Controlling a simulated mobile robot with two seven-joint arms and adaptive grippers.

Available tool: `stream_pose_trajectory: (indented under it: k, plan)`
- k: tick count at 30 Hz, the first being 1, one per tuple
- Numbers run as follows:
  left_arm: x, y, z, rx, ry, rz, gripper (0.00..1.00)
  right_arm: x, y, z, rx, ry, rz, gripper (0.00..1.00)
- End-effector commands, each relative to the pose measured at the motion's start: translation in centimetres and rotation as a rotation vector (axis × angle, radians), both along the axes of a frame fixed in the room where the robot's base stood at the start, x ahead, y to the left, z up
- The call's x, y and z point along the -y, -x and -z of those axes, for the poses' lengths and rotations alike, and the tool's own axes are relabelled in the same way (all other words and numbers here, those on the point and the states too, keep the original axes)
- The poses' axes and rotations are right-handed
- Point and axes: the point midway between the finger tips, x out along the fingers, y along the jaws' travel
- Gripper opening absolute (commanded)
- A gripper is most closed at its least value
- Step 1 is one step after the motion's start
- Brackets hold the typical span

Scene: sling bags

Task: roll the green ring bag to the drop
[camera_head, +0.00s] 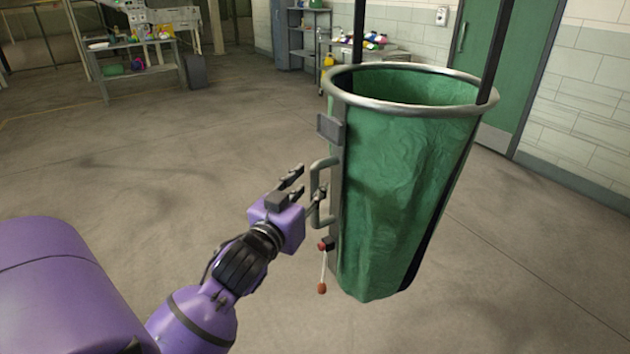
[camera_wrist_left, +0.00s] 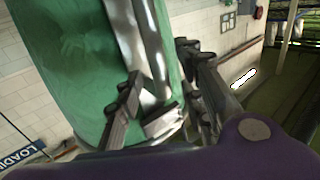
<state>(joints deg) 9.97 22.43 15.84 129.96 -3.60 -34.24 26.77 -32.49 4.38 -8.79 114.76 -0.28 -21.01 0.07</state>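The green ring bag (camera_head: 395,180) hangs upright from dark straps, with its metal ring (camera_head: 400,106) open at the top. A grey handle (camera_head: 316,192) stands out from the bag's left side. My left gripper (camera_head: 308,182) is at this handle, its fingers apart. In the left wrist view, my left gripper (camera_wrist_left: 158,72) is open, with a pale metal bar (camera_wrist_left: 150,45) of the bag's side between or just beyond its fingers. Whether the fingers touch the handle is unclear. The green bag (camera_wrist_left: 75,55) fills the upper left there. My right gripper is not in view. No drop place is clearly recognizable.
A workbench (camera_head: 140,68) with items stands at the back left, and shelves (camera_head: 310,35) stand behind the bag. A green door (camera_head: 515,60) is at the back right. The concrete floor (camera_head: 150,160) is mostly clear.

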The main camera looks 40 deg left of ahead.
Motion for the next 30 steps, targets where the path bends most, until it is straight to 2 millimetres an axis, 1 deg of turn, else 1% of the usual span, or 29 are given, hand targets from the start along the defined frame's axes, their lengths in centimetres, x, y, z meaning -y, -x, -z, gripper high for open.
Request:
stream_pose_trajectory:
  k: [1, 3, 6, 10, 16, 17, 24, 25, 30]
  plan:
    - [-0.1, -0.9, -0.2, 0.002, 0.0, 0.001, 0.36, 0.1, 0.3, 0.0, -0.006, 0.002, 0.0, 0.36]
    - [-0.3, -1.7, -0.1, 0.001, 0.0, 0.001, 0.36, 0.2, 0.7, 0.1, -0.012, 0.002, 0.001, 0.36]
    - [-0.4, -2.6, -0.1, 0.001, 0.0, 0.002, 0.36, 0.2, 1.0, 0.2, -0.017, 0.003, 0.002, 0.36]
    - [-0.6, -3.1, 0.1, -0.001, 0.0, 0.001, 0.36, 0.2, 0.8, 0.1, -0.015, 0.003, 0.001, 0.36]
    - [-0.6, -3.1, 0.1, -0.002, 0.0, 0.001, 0.36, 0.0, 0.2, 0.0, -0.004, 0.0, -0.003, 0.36]
    - [-0.6, -3.1, 0.1, -0.002, 0.0, 0.001, 0.34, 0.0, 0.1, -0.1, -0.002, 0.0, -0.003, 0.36]
    - [-0.6, -3.1, 0.1, -0.002, 0.0, 0.001, 0.03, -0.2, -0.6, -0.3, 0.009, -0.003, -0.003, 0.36]
    - [-0.6, -3.1, 0.1, -0.002, 0.0, 0.001, 0.0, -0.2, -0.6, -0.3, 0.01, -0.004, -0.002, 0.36]
    - [-0.6, -3.1, 0.1, -0.002, 0.0, 0.001, 0.0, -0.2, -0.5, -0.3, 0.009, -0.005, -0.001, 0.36]
